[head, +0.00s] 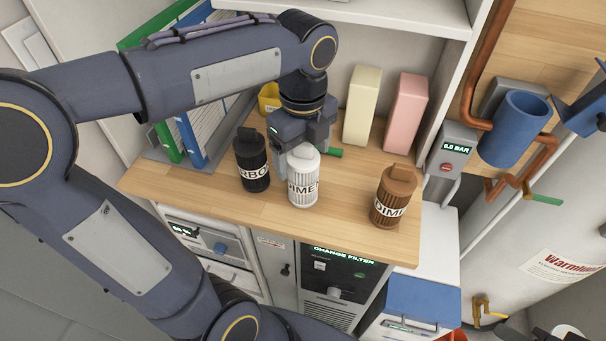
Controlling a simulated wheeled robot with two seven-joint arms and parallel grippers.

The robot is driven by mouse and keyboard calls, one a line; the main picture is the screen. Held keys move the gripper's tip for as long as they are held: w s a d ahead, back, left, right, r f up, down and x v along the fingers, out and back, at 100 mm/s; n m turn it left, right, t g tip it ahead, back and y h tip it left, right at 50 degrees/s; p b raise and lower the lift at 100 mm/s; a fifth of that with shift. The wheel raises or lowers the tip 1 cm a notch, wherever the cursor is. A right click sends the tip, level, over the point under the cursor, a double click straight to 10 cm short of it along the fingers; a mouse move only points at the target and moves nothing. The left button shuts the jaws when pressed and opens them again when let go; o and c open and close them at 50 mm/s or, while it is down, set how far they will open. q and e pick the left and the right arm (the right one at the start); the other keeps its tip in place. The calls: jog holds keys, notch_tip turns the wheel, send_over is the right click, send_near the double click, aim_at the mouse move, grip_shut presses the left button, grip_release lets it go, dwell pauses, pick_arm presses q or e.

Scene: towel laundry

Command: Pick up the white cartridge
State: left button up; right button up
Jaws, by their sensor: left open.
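The white cartridge (303,183) stands upright on the wooden counter, with dark lettering on its side. My left gripper (299,145) is at the top of the white cartridge, its jaws pointing down. It is open, and the jaws partly hide the cartridge's top. I cannot tell whether the fingers touch it. A black cartridge (251,165) stands close to its left, and a brown cartridge (392,198) stands farther right. My right gripper is not in view.
The wooden counter (345,222) is clear between the white and brown cartridges. Behind stand a cream box (362,105), a pink box (405,112), binders (190,138) and a yellow container (268,98). A blue cup-shaped vessel (515,128) and pipes are at right.

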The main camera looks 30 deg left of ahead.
pick_arm(q)
jog(key=shift+f, duration=1.5)
jog(key=shift+c, duration=0.4)
jog(key=c, duration=1.1)
jog(key=shift+r, duration=0.15)
